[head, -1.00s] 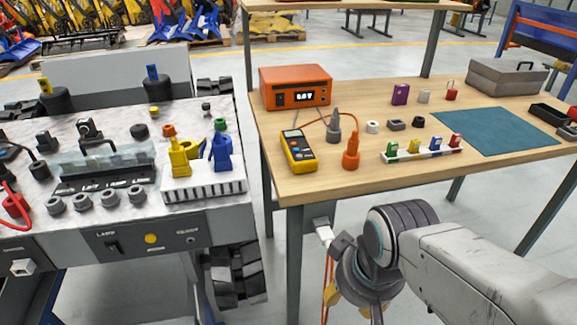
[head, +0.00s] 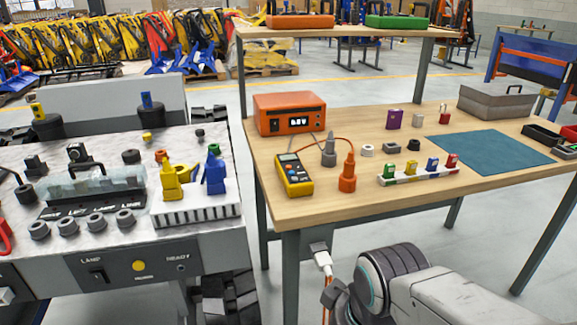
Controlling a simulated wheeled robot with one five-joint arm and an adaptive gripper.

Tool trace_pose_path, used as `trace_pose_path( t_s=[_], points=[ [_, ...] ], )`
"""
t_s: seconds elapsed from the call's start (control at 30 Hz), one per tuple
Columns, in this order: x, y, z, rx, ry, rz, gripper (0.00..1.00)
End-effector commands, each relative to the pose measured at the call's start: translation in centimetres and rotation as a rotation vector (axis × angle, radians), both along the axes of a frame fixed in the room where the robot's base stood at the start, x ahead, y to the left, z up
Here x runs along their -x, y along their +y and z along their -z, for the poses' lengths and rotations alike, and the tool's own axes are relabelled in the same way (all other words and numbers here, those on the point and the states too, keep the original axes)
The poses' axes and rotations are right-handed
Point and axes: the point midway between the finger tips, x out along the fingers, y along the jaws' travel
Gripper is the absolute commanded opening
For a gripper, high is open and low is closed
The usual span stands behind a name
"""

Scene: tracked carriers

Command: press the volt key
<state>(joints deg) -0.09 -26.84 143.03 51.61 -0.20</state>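I cannot make out a key marked volt in this view. A yellow multimeter (head: 294,175) with a dark face lies near the left end of the wooden bench; its keys are too small to read. An orange supply box (head: 289,114) with a lit display stands behind it. A dark label strip (head: 93,204) on the carrier's top, at the left, has small words that I cannot read surely. My arm comes in at the bottom right, below the bench top and apart from these things. My gripper is beyond the bottom edge.
The carrier (head: 170,245) stands left of the bench (head: 330,206), with a narrow floor gap between. A white plug (head: 320,256) on an orange cable is at the bench's front.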

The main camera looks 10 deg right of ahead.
Motion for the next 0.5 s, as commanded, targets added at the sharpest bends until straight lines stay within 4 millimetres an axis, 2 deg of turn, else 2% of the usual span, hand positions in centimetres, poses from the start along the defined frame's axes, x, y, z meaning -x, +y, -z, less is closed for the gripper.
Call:
trace_pose_path(
  t_s=[0.07, 0.5],
  points=[
    [-0.01, 0.00, 0.00, 0.000, 0.000, 0.000, 0.41],
    [-0.01, 0.00, 0.00, 0.000, 0.000, 0.000, 0.02]
  ],
)
